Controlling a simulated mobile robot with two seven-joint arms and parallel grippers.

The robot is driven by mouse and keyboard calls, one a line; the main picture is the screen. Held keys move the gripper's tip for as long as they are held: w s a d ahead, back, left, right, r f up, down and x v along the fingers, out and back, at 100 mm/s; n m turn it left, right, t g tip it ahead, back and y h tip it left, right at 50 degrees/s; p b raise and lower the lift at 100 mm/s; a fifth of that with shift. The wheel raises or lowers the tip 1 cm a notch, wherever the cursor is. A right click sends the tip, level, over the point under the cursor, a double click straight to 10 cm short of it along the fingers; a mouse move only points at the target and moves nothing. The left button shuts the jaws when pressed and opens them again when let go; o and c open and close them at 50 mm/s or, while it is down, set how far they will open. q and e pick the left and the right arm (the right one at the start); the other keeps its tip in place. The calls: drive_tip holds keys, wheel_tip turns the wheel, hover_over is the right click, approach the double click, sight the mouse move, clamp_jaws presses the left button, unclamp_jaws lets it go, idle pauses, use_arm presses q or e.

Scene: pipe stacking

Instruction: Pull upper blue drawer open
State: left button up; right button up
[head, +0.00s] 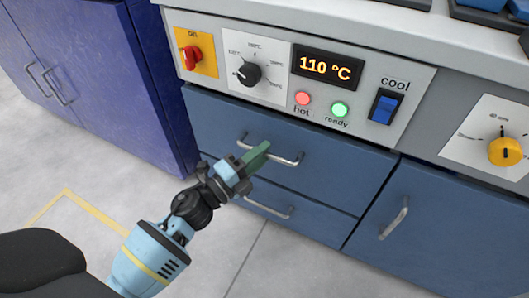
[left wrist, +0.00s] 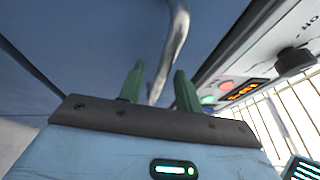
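The upper blue drawer (head: 335,165) is shut, its front flush with the cabinet below the control panel. Its metal bar handle (head: 288,160) runs across the front. My left gripper (head: 259,152) is at the left part of this handle, with its green fingers pointing at the drawer front. In the left wrist view the two green fingers (left wrist: 159,80) stand apart, and the handle (left wrist: 178,45) reaches down into the gap between them. There is space beside the bar, so the gripper is open. Whether a finger touches the handle is unclear. My right gripper is in neither view.
A lower blue drawer with its own handle (head: 268,209) lies just below. A blue cabinet door (head: 440,230) is at the right, and a purple-blue cabinet (head: 95,70) at the left. The control panel (head: 325,95) is above. Grey floor (head: 100,205) is free in front.

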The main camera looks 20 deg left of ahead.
use_arm(q)
drive_tip(key=shift+w+d+r, duration=0.1)
drive_tip(key=shift+w+d, duration=0.15)
drive_tip(key=shift+w, duration=0.3)
clamp_jaws()
